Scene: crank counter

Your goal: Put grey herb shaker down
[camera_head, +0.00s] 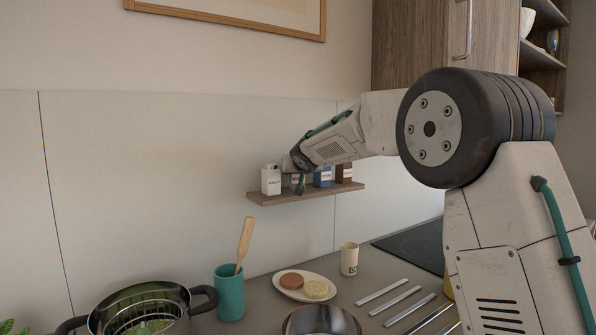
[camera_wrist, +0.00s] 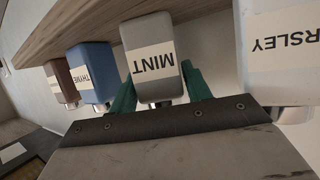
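The grey herb shaker (camera_wrist: 152,62) is labelled MINT and appears upside down in the wrist view. My gripper's two green fingers (camera_wrist: 160,92) lie along its sides and appear shut on it. In the head view my gripper (camera_head: 298,172) is at the wooden wall shelf (camera_head: 290,196), and the grey shaker is mostly hidden behind it. The shaker's base is at the shelf; I cannot tell whether it touches the board. It is between a white shaker (camera_head: 271,180) and a blue shaker (camera_head: 323,178).
The white PARSLEY shaker (camera_wrist: 280,45) is close to one finger; the blue THYME shaker (camera_wrist: 92,72) and a brown shaker (camera_wrist: 60,80) are on the other side. Below, the counter holds a teal utensil pot (camera_head: 229,293), a plate (camera_head: 283,285), a cream cup (camera_head: 349,259) and a colander (camera_head: 140,310).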

